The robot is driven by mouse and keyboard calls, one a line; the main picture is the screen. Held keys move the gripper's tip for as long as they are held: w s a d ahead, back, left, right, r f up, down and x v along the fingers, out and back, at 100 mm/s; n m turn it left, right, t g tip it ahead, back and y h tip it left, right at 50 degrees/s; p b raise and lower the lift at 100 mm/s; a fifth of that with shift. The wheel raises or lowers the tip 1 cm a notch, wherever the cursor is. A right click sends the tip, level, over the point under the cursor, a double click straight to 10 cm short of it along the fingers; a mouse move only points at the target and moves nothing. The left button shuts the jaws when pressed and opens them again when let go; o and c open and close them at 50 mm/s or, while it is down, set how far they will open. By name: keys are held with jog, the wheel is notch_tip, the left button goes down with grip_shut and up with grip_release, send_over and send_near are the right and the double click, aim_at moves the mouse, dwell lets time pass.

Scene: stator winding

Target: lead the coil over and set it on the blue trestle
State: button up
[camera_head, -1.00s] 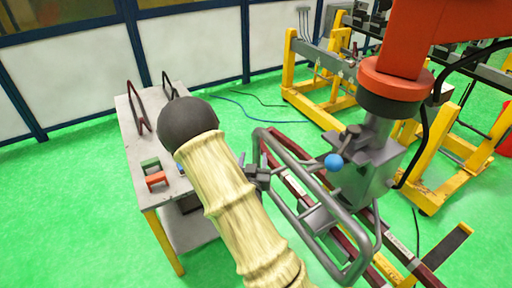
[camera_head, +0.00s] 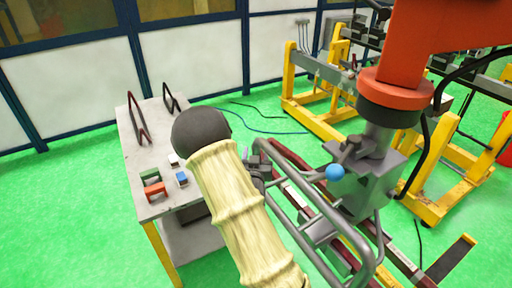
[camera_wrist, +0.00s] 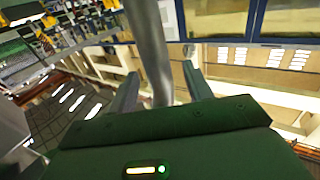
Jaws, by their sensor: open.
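The coil (camera_head: 400,262) shows as long dark red bars with pale labels, slung under a grey lifting fixture (camera_head: 352,190) on an orange hoist arm. A grey tubular handle loop (camera_head: 330,228) juts from the fixture toward me. My gripper (camera_head: 262,163) is at the loop's far left end in the head view, partly hidden by my sleeved arm. In the wrist view a grey tube (camera_wrist: 149,45) passes between the open fingers of my gripper (camera_wrist: 160,88). Whether they touch it I cannot tell. I see no blue trestle in these frames.
A grey-topped table (camera_head: 150,207) with yellow legs stands at left. It bears dark red angled pieces and small coloured blocks (camera_head: 154,189). Yellow trestles (camera_head: 440,195) stand behind and right. A cable lies on the green floor, which is clear at far left.

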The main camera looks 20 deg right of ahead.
jog(key=shift+x, duration=0.85)
grip_shut()
dwell(0.8)
dwell(0.4)
dwell(1.6)
